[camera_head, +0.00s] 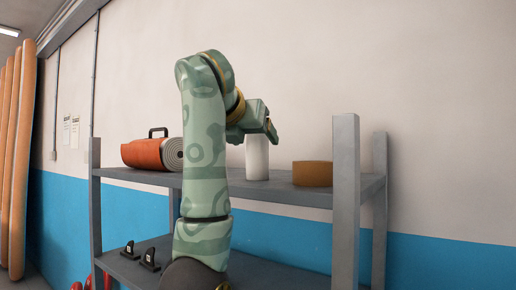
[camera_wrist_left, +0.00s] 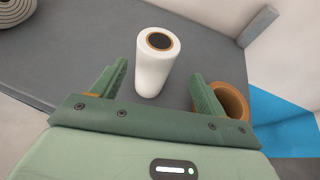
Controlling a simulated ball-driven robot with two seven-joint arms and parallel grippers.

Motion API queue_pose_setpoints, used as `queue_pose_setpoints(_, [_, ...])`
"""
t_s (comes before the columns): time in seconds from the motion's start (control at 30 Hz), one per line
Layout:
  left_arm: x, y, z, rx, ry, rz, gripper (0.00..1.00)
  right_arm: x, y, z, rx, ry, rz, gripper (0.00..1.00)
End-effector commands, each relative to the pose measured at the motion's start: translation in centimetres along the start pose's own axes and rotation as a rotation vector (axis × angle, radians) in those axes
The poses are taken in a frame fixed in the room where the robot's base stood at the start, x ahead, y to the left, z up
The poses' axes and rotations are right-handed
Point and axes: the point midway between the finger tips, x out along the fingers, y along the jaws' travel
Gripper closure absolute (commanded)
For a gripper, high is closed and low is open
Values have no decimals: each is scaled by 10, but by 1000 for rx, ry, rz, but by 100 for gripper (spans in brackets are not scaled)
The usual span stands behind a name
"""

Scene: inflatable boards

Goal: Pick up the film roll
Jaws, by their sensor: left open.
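The film roll (camera_head: 257,158) is a white upright cylinder on the upper shelf in the head view. In the left wrist view the film roll (camera_wrist_left: 155,68) stands just beyond my fingertips, and its dark core with a brown ring shows at the top. My left gripper (camera_head: 262,122) is at the film roll's upper part in the head view and partly covers its top. In the left wrist view my left gripper (camera_wrist_left: 157,82) is open, with its fingers apart on either side of the film roll's lower end. I cannot tell whether it touches. My right gripper is not in view.
A brown tape roll (camera_head: 312,173) sits right of the film roll, close to one finger in the left wrist view (camera_wrist_left: 233,100). An orange roll (camera_head: 146,154) lies at the left. The grey shelf (camera_head: 285,192) has an upright post (camera_head: 345,200) at right.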

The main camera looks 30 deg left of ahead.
Motion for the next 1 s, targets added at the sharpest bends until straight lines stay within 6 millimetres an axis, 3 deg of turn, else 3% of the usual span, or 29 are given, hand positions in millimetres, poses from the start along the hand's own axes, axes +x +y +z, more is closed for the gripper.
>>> queue_pose_setpoints(0.17, [12, 1, 2, 1, 1, -1, 27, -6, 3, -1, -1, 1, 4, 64])
queue_pose_setpoints(0.43, [52, 6, 8, 0, 1, 0, 27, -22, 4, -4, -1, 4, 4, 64])
queue_pose_setpoints(0.7, [58, 6, 6, -1, -1, -1, 27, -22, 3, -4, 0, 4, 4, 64])
queue_pose_setpoints(0.77, [58, 6, 6, -1, -1, 0, 41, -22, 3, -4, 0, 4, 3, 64])
queue_pose_setpoints(0.9, [57, 6, 6, -1, -1, 0, 80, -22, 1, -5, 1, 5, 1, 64])
queue_pose_setpoints(1.0, [57, 6, 7, 0, -2, 0, 80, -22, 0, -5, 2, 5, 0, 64])
